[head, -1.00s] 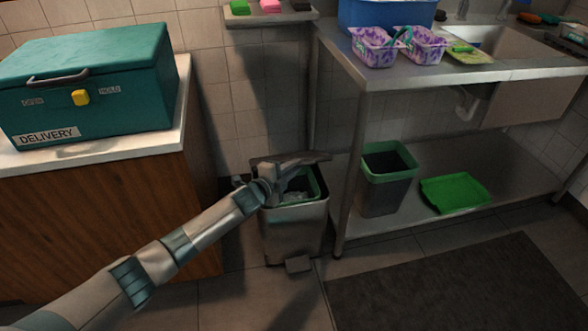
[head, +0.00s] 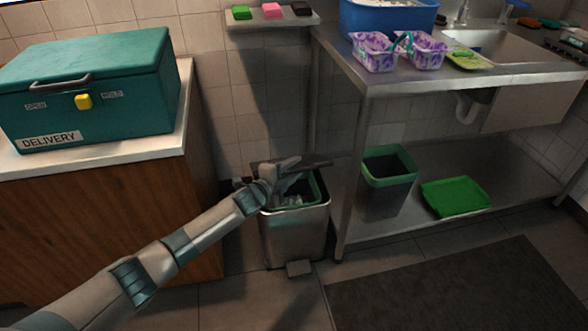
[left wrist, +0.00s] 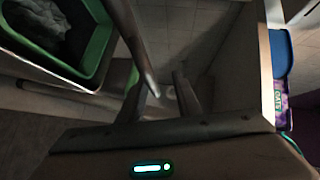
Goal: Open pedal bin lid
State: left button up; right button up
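The metal pedal bin (head: 294,238) stands on the floor between the wooden cabinet and the steel table. Its dark lid (head: 316,163) is raised, and the green-rimmed inside with a pale crumpled liner shows. My left gripper (head: 287,172) is at the lid, above the bin's opening, and partly covers both. In the left wrist view the bin's green rim (left wrist: 62,62) is at upper left. There the left gripper's fingers (left wrist: 164,92) stand apart, with a dark edge beside them, probably the lid. The pedal (head: 299,268) is at the bin's front foot. My right gripper is out of view.
A teal delivery box (head: 88,92) sits on the cabinet at left. The steel table (head: 430,82) at right carries purple baskets (head: 374,54). A green-rimmed grey bin (head: 387,190) and a green tray (head: 456,197) are on its lower shelf. A dark mat (head: 440,290) lies in front.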

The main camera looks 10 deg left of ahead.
pick_arm(q)
jog(key=shift+s, duration=0.15)
